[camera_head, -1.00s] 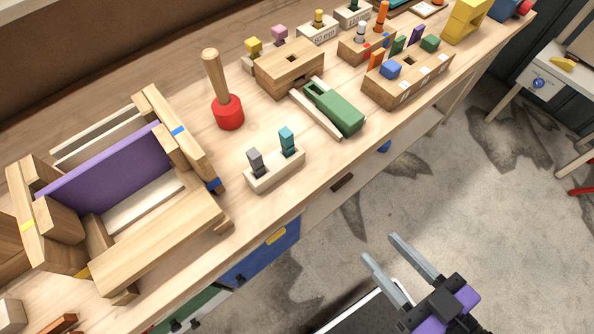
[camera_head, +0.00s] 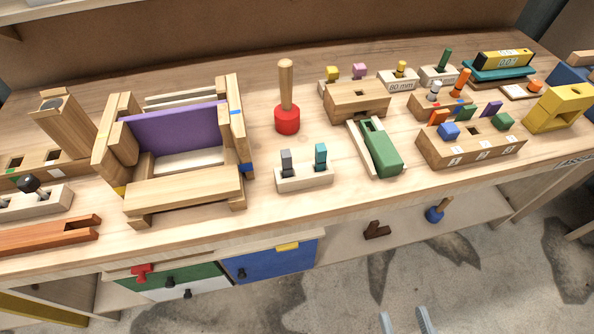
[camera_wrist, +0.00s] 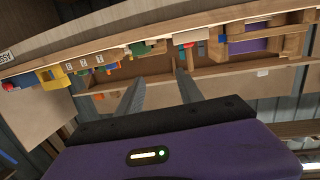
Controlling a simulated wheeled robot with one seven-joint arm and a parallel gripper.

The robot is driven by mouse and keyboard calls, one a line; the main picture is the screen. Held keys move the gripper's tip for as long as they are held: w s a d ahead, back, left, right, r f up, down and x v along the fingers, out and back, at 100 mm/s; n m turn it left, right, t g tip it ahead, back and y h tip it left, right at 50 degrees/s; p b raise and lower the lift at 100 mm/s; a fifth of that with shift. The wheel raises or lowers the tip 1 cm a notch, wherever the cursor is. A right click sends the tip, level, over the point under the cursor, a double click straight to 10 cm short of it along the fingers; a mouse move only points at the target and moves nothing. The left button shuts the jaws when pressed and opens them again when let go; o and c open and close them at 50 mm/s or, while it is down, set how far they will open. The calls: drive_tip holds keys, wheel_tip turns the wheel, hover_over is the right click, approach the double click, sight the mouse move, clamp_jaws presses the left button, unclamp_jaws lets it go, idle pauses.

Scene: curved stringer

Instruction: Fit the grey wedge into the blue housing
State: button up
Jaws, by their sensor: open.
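The grey wedge (camera_head: 286,161) stands upright in a small pale wooden block (camera_head: 304,180), left of a teal wedge (camera_head: 320,155). A wooden frame holding a purple board (camera_head: 175,128) stands to the left on the bench. Blue marks (camera_head: 246,168) show on its right side piece, and a yellow mark on its left. I take the blue-marked side as the blue housing; its slot cannot be made out. My gripper (camera_head: 405,321) is open and empty, low in front of the bench, well away from the wedge. Its two fingers also show in the wrist view (camera_wrist: 160,84).
A red mallet (camera_head: 287,119) stands behind the wedge block. A green tool (camera_head: 381,150) lies to its right, with a block of coloured pegs (camera_head: 470,148) beyond. A brown slotted bar (camera_head: 48,235) lies at left. The bench front strip is clear; drawers (camera_head: 270,262) sit below.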

drive_tip(key=w+a+n+t+y, duration=0.1)
drive_tip(key=w+a+n+y, duration=0.25)
drive_tip(key=w+a, duration=0.9)
drive_tip(key=m, duration=0.1)
approach(284, 155)
drive_tip(key=w, duration=0.1)
drive_tip(key=w+a+f, duration=0.2)
drive_tip(key=shift+w+b, duration=0.3)
drive_tip(key=shift+w, duration=0.1)
drive_tip(key=shift+w+d+f+m+h, duration=0.1)
drive_tip(key=shift+w+f+m+h, duration=0.1)
drive_tip(key=shift+w+m+h, duration=0.3)
drive_tip(key=p+x, duration=0.1)
drive_tip(key=x, duration=0.2)
drive_tip(key=p+x, duration=0.1)
drive_tip(key=x, duration=0.3)
drive_tip(key=shift+w+d+f, duration=0.15)
drive_tip(key=shift+w+f, duration=0.05)
drive_tip(key=shift+w, duration=0.1)
clamp_jaws()
